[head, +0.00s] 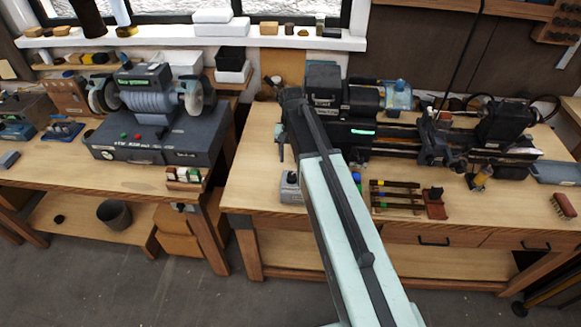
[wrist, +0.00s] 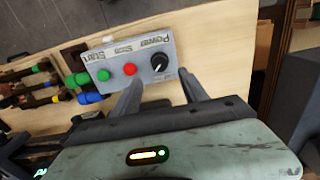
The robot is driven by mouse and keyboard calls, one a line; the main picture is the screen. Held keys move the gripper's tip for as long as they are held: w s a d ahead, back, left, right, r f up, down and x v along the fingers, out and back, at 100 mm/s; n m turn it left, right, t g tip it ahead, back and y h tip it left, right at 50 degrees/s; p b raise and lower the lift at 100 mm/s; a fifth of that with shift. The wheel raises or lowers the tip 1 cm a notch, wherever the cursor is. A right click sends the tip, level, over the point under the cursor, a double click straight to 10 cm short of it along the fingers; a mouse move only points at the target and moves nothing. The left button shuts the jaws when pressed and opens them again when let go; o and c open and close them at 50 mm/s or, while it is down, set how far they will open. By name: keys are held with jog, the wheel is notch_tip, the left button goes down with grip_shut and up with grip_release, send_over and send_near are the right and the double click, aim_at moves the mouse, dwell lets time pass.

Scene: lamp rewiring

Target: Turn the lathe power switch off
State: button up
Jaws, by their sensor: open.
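The grey control box (wrist: 125,62) shows in the wrist view, with labels reading Start, Stop and Power. Its black power knob (wrist: 159,62), with a white mark, is at the right end. The red stop button (wrist: 129,69) is in the middle and the green start button (wrist: 103,75) at the left. My gripper (wrist: 160,76) is open, its two grey fingers apart and the knob appearing just beyond and between the tips; contact cannot be told. In the head view the box (head: 291,188) sits at the bench's front left, partly behind my arm. The lathe (head: 435,145) stands behind.
Several dark-handled tools (head: 398,195) lie on the lathe bench right of my arm. Coloured handles (wrist: 90,97) show close beside the box in the wrist view. A bench grinder (head: 150,95) stands on the left bench. A brush (head: 563,206) lies at the far right.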

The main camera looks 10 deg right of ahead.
aim_at(291, 174)
notch_tip(291, 174, down, 8)
jog(key=b, duration=0.7)
jog(key=shift+b, duration=0.4)
grip_shut()
